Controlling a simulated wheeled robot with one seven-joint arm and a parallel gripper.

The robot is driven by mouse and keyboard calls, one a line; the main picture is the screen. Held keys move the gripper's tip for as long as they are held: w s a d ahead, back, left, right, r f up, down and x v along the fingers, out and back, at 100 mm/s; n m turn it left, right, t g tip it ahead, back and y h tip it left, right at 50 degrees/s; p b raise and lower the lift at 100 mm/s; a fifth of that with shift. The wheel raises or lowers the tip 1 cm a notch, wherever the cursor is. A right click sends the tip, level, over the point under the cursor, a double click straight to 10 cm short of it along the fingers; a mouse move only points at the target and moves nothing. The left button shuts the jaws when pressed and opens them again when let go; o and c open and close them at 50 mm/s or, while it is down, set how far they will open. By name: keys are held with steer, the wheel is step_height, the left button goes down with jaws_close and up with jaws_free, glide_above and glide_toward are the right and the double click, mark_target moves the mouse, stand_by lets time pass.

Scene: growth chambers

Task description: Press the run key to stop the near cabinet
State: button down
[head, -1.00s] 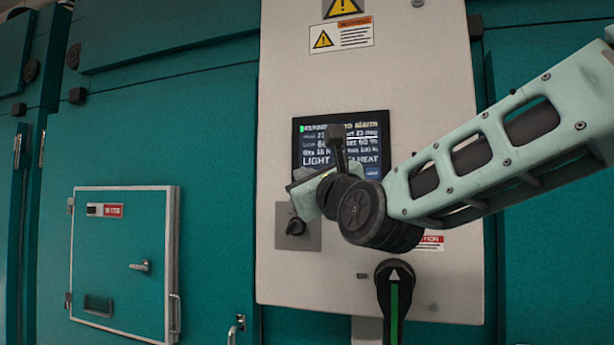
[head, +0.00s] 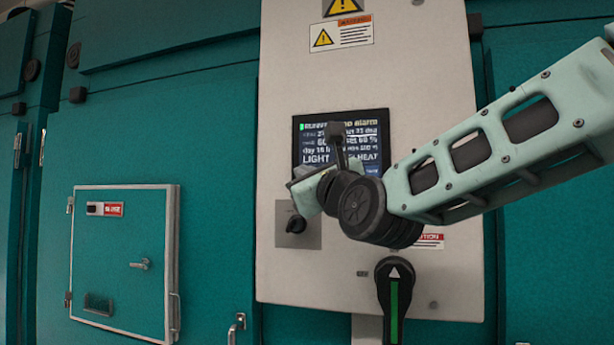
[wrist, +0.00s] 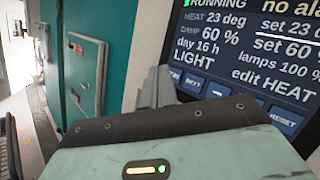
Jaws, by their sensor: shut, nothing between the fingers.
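The near cabinet's control screen (head: 370,130) is set in the pale panel, partly hidden by my wrist in the head view. In the wrist view the screen (wrist: 250,50) reads RUNNING, with heat, lamp and day lines. A row of blue keys runs along its lower edge. The run key (wrist: 175,74) is at the row's left end, partly covered by my fingers. My gripper (wrist: 160,80) is shut and empty, its tips at the screen's lower left beside that key. I cannot tell whether they touch it.
A rotary switch (head: 296,225) sits just below the screen on a grey plate. A large black handle with a green stripe (head: 394,290) is lower on the panel (head: 420,70). A small hatch door (head: 120,260) is on the teal wall to the left.

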steer(key=shift+w+d+b, duration=0.2)
steer(key=shift+w+b, duration=0.35)
steer(key=shift+b, duration=0.25)
stand_by(0.7)
steer(key=shift+s+f, duration=0.1)
steer(key=shift+s, duration=0.05)
steer(key=shift+s+a+b, duration=0.25)
steer(key=shift+s+b, duration=0.3)
steer(key=shift+b, duration=0.05)
steer(key=s, duration=0.1)
steer(key=s+a+b, duration=0.1)
steer(key=s, duration=0.2)
steer(key=shift+s+a, duration=0.35)
stand_by(0.7)
